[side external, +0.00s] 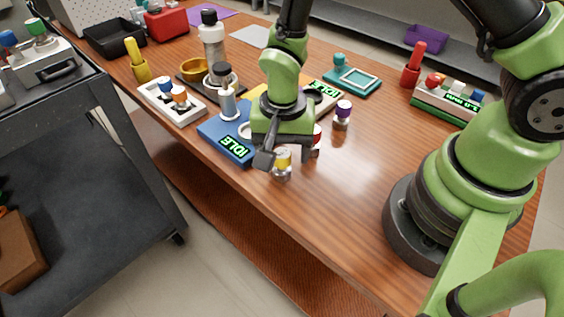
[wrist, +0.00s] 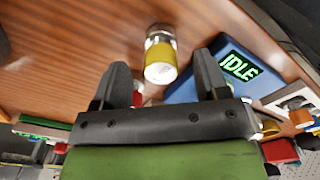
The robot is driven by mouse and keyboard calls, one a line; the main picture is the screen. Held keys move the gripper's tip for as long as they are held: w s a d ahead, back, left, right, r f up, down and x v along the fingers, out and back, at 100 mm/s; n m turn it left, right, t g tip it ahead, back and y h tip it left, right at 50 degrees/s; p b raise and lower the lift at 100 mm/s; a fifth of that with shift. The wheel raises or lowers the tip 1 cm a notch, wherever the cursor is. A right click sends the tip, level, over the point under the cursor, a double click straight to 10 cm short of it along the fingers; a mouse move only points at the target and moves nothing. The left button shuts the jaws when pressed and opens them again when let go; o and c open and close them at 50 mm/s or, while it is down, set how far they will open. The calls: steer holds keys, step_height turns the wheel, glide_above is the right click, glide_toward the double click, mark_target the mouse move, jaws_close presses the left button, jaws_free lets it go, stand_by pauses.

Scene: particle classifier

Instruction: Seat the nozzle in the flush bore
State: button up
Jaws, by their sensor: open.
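A blue unit (side external: 222,139) with a green IDLE display stands near the table's front edge. It also shows in the wrist view (wrist: 203,88). A pale grey-blue upright cylinder (side external: 228,104) stands on it, perhaps the nozzle; I cannot tell for sure. No flush bore is clearly visible, and my gripper hides part of the unit. My gripper (side external: 288,155) is open and points down just right of the unit. A small clear vial with a yellow band or cap (side external: 282,164) is below it; in the wrist view this vial (wrist: 160,62) appears between the fingertips, not gripped.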

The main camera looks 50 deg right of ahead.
mark_target(282, 153)
step_height(282, 153, down, 3)
steer(key=shift+a+f, duration=0.1)
steer(key=shift+f, duration=0.05)
steer(key=c, duration=1.1)
steer(key=shift+o, duration=0.2)
